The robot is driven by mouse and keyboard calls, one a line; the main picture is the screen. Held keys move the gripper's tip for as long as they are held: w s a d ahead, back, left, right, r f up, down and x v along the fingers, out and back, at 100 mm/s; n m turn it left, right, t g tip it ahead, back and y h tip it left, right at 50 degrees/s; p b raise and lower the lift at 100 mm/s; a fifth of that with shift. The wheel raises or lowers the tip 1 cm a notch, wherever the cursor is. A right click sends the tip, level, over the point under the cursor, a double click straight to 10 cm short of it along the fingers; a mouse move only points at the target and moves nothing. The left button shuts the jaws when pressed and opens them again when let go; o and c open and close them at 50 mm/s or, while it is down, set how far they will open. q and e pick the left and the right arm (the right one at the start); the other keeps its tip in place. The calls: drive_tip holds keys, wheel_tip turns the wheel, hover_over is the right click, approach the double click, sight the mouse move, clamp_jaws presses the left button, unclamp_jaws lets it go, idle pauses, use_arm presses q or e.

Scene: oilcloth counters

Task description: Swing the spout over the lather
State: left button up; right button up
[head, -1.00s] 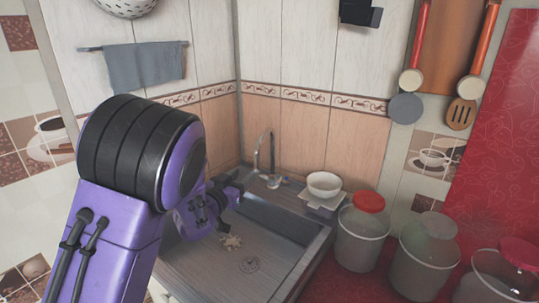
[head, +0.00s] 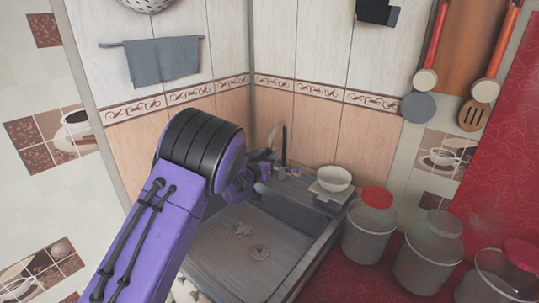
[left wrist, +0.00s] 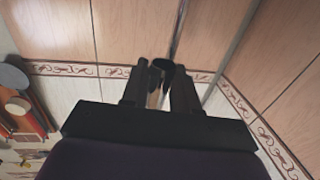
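The faucet's dark arched spout (head: 284,140) stands at the back corner of the grey sink (head: 215,255). My left gripper (head: 268,158) reaches over the sink beside the faucet, with the arm hiding part of the left rim. In the left wrist view, my left gripper's fingers (left wrist: 159,80) stand a little apart, with the dark spout end (left wrist: 163,66) at the gap between their tips. I cannot tell whether they press on it. My right gripper is not in view.
A round drain (head: 260,252) sits near the lather. A white bowl (head: 334,178) stands right of the faucet. Several lidded bins, one a red-topped bin (head: 369,235), stand on the red counter at right. A tiled wall (head: 330,130) rises close behind the faucet.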

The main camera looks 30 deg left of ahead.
use_arm(q)
clamp_jaws()
drive_tip(key=shift+a, duration=0.1)
drive_tip(key=a, duration=1)
drive_tip(key=shift+a, duration=0.4)
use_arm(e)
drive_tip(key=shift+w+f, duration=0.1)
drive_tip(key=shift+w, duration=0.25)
use_arm(q)
drive_tip(key=shift+r, duration=0.1)
drive_tip(key=shift+o, duration=2.4)
unclamp_jaws()
